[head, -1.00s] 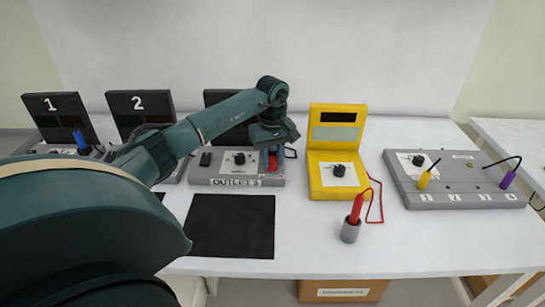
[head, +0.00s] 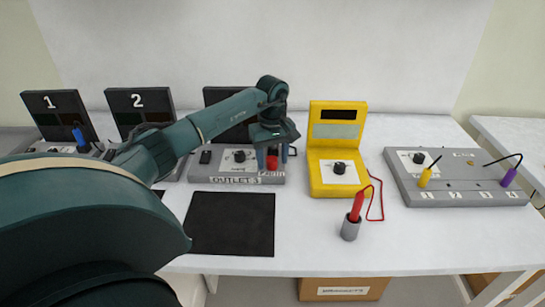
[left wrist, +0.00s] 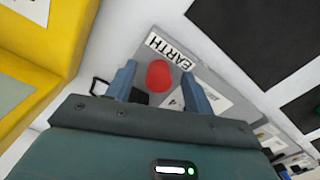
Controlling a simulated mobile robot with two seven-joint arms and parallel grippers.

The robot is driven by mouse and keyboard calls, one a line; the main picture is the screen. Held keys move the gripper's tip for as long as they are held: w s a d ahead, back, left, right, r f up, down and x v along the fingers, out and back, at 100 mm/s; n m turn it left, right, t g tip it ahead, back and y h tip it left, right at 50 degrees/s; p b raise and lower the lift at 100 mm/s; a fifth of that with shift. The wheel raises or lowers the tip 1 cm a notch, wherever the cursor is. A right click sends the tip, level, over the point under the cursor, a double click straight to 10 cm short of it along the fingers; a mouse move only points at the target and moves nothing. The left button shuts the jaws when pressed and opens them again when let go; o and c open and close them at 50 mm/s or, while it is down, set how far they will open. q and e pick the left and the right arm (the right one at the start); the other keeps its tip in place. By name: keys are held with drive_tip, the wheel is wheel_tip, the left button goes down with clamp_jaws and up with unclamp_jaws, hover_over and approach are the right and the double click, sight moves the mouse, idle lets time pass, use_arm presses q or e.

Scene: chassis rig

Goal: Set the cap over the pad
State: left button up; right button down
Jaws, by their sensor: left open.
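The red cap (head: 272,162) sits at the right end of the grey outlet panel (head: 225,181), beside its EARTH label. It also shows in the left wrist view (left wrist: 159,76), between my left gripper's two fingers, with a gap on each side. My left gripper (head: 273,158) is open and points down over that end of the panel. A dark patch (left wrist: 138,96) shows just beside the cap, partly behind the gripper body. My right gripper is not in view.
A yellow meter (head: 338,180) stands close right of the panel, with a red probe (head: 356,207) in a grey holder in front. A grey board (head: 465,195) with yellow and purple plugs is further right. A black mat (head: 231,224) lies in front of the panel.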

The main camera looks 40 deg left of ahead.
use_arm(q)
wheel_tip(320, 180, up, 13)
drive_tip(key=shift+b, duration=0.4)
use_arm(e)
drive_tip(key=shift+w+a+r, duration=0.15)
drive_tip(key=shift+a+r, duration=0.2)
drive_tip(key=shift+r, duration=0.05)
use_arm(q)
drive_tip(key=shift+s, duration=0.1)
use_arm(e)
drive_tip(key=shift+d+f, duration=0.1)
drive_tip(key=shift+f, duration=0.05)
